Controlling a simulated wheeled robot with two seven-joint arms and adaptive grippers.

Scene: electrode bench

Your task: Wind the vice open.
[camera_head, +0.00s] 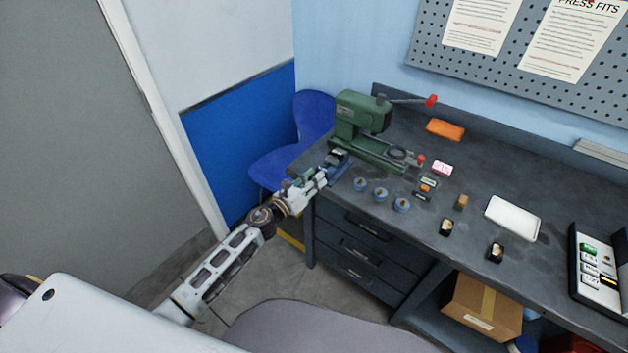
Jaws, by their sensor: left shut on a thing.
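A small blue vice (338,157) sits at the left front corner of the dark workbench, beside the base of a green press. My left arm reaches in from the lower left, and my left gripper (318,179) is at the near side of the vice, at the bench edge. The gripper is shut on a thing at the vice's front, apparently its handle. The fingers cover the handle, so its angle and the jaw gap cannot be made out. My right gripper is not in view.
The green press (362,118) with a red-knobbed lever stands just behind the vice. Several blue round pots (380,194) line the bench front. A white tray (513,217), orange block (445,130) and small parts lie further right. A blue chair (305,125) stands left of the bench.

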